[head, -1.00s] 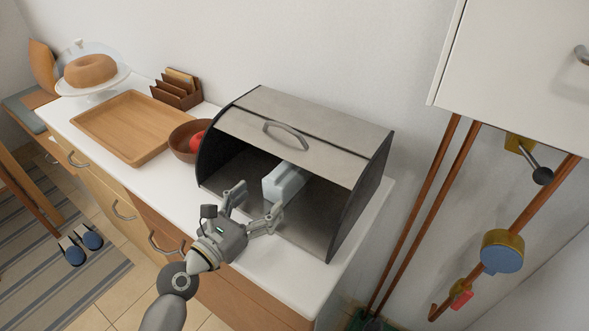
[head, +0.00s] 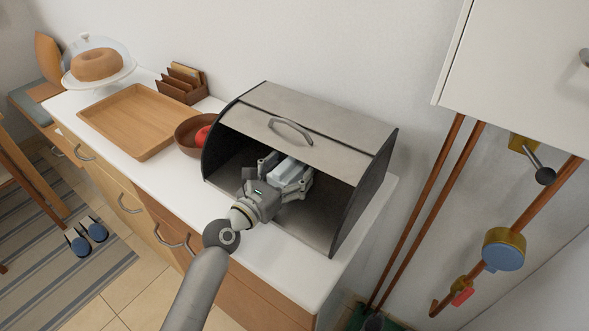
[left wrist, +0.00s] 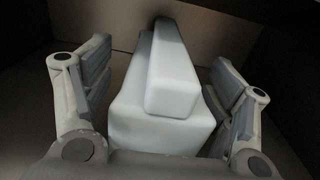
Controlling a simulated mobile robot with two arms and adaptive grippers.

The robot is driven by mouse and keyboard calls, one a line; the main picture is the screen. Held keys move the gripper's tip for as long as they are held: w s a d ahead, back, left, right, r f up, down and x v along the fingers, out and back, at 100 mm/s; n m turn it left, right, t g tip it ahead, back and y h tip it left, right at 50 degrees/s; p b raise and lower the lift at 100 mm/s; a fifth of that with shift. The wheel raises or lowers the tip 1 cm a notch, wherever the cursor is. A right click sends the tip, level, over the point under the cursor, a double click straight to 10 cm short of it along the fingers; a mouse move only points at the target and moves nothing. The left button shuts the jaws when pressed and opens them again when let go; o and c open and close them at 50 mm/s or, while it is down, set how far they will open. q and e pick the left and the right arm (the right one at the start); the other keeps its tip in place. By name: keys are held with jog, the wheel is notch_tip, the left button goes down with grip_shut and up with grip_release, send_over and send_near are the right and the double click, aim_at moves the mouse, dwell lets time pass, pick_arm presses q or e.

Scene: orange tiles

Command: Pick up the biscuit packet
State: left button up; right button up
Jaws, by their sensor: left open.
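The biscuit packet (head: 289,171) looks like a pale bluish-white block and lies inside the open bread bin (head: 316,122). My left gripper (head: 287,176) reaches into the bin's opening, with one finger on each side of the packet. In the left wrist view the packet (left wrist: 165,85) stands between the two open fingers of my left gripper (left wrist: 160,95). A gap shows on the left side; the right finger is close to the packet, and I cannot tell whether it touches. My right gripper is not in view.
The bin's side walls and raised lid with its handle (head: 291,131) surround the gripper. Left of the bin on the white counter stand a bowl (head: 190,136) with a red fruit, a wooden tray (head: 140,123), a letter rack (head: 181,84) and a domed cake stand (head: 98,75).

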aim_at(289, 160)
pick_arm(q)
jog(key=c, duration=1.2)
jog(key=shift+r, duration=0.1)
jog(key=shift+r, duration=0.55)
notch_tip(289, 160, up, 3)
jog(key=shift+f+p, duration=0.1)
jog(key=shift+p, duration=0.75)
jog(key=v, duration=0.5)
jog(key=b+v, duration=0.1)
jog(key=v, duration=1.1)
jog(key=shift+f+b, duration=0.3)
jog(key=shift+b, duration=0.05)
jog(key=shift+s+a, duration=0.35)
jog(key=shift+s, duration=0.05)
